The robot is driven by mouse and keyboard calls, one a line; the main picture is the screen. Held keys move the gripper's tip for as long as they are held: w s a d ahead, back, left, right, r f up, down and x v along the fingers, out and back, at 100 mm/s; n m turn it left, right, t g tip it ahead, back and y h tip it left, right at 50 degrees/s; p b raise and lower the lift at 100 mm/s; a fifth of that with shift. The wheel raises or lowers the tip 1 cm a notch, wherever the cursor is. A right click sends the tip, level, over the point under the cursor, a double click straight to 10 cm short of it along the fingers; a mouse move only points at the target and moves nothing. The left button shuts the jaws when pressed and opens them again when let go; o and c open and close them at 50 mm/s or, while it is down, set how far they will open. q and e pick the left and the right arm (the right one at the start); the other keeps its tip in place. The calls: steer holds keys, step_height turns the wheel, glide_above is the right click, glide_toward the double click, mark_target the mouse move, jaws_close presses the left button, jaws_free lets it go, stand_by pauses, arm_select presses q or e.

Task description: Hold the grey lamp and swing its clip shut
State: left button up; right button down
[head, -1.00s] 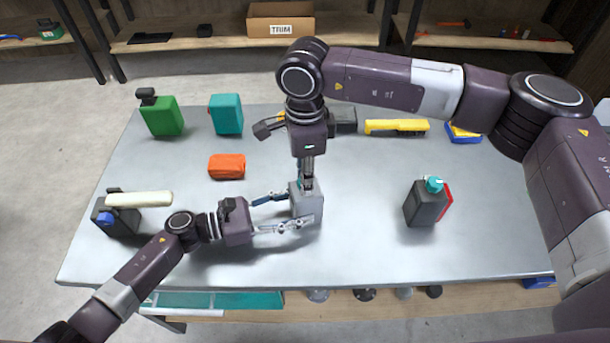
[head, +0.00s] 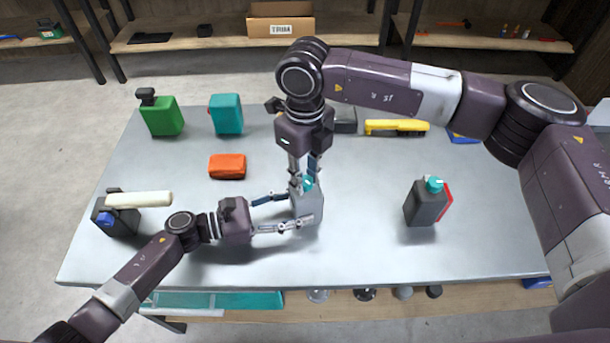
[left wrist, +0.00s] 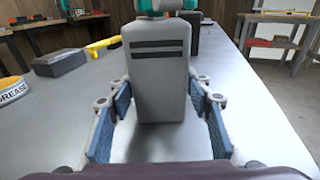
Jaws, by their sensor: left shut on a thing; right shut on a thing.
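The grey lamp (head: 308,208) stands upright on the table in the middle of the head view. In the left wrist view the lamp (left wrist: 157,85) shows a pale grey face with two dark slots, with teal parts at its top. My left gripper (head: 308,208) is shut on the lamp's body from the left, one finger on each side. My right gripper (head: 304,180) comes down from above and is shut on the teal clip (head: 308,184) at the lamp's top. The fingers partly hide the clip, so its exact angle is unclear.
A green canister (head: 161,117), a teal canister (head: 226,115) and an orange block (head: 227,166) stand at the left. A dark jug (head: 424,205) with a teal cap is at the right. A yellow tool (head: 397,127) lies behind. The table's front middle is clear.

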mark_target(305, 180)
arm_select(q)
steer(key=shift+f, duration=0.1)
arm_select(e)
steer(key=m, duration=0.5)
steer(key=shift+m, duration=0.3)
stand_by(0.4)
steer(key=c, duration=1.6)
jaws_free()
step_height(305, 180, up, 12)
steer(key=shift+r, duration=0.1)
arm_select(q)
steer(key=o, duration=1.4)
